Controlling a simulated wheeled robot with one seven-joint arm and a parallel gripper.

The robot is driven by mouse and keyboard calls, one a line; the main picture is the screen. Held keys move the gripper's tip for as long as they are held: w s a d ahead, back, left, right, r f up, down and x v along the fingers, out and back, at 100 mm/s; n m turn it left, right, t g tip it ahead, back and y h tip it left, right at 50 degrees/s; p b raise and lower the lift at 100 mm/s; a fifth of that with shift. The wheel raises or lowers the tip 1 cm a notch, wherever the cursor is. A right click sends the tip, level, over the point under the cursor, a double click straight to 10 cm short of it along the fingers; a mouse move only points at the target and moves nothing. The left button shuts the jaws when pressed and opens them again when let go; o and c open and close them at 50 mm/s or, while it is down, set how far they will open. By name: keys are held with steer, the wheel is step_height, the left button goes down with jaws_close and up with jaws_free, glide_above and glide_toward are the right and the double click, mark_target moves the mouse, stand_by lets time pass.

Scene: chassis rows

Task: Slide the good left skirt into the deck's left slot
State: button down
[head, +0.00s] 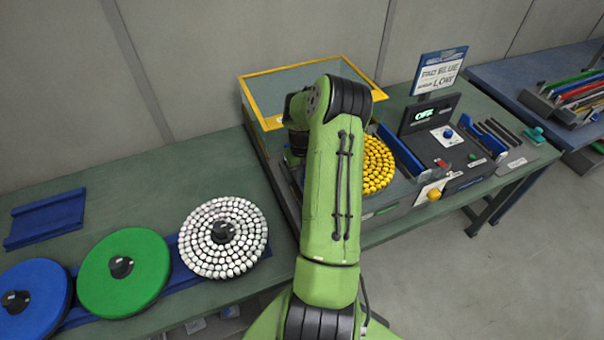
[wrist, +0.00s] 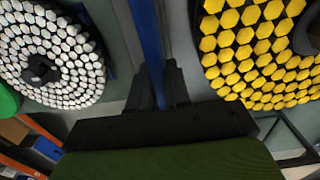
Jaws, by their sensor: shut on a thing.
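My gripper (wrist: 160,88) is shut on a long, thin blue skirt (wrist: 147,40), which runs away from the fingers toward the top of the wrist view. The skirt is between the white-studded disc and the yellow-studded disc. In the head view my green arm hides the gripper and the held skirt. The deck (head: 400,212) is the grey unit around the yellow disc, mostly behind my arm. Its left slot is hidden, and I cannot tell whether the skirt touches it. A blue upright plate (head: 400,155) stands at the deck's right side.
A white-studded disc (head: 223,238), a green disc (head: 124,272) and a blue disc (head: 33,300) lie left on the bench. A blue tray (head: 45,219) lies behind them. A yellow-framed glass cover (head: 300,66) stands behind my arm. A sign (head: 439,72) and small screen (head: 429,115) stand right.

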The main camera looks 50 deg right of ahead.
steer(key=shift+f+b, duration=0.5)
steer(key=shift+f, duration=0.15)
steer(key=shift+f+b, duration=0.9)
steer(key=shift+f, duration=0.25)
steer(key=c, duration=1)
jaws_free()
steer(key=shift+r, duration=0.1)
step_height(320, 180, up, 16)
